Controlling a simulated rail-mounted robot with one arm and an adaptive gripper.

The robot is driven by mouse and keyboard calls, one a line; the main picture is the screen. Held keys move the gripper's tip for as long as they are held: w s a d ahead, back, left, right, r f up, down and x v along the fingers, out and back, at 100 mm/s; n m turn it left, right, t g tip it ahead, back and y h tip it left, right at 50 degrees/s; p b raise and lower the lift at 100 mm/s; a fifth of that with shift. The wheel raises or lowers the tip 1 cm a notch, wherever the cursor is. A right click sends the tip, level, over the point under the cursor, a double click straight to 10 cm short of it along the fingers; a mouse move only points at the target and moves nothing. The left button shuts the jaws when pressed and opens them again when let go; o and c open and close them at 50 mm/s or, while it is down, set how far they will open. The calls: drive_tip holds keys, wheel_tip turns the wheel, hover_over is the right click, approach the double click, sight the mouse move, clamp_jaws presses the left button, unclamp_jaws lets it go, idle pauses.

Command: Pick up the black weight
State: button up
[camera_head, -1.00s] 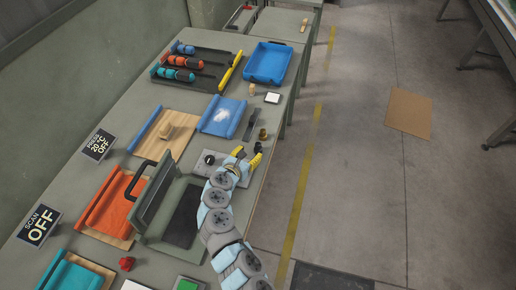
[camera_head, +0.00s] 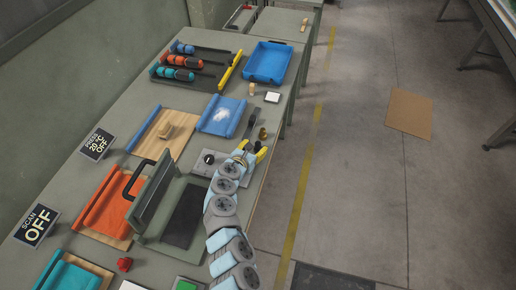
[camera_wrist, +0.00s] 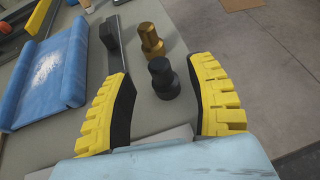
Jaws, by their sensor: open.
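The black weight (camera_wrist: 163,80) stands upright on the grey-green table in the wrist view, a small dark cylinder with a knob on top. My gripper (camera_wrist: 165,90) is open, its two yellow-and-black fingers on either side of the weight with gaps showing. A brass weight (camera_wrist: 151,40) stands just beyond the black one; it also shows in the head view (camera_head: 262,134). In the head view my gripper (camera_head: 250,151) is low over the table's right edge, and the black weight is hard to make out there between the fingers.
A blue tray with white powder (camera_wrist: 45,70) is farther left. The table's right edge is close, with floor beyond.

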sight(257, 146)
drive_tip(key=shift+b+x, duration=0.85)
drive_tip(key=shift+x, duration=0.75)
clamp_jaws()
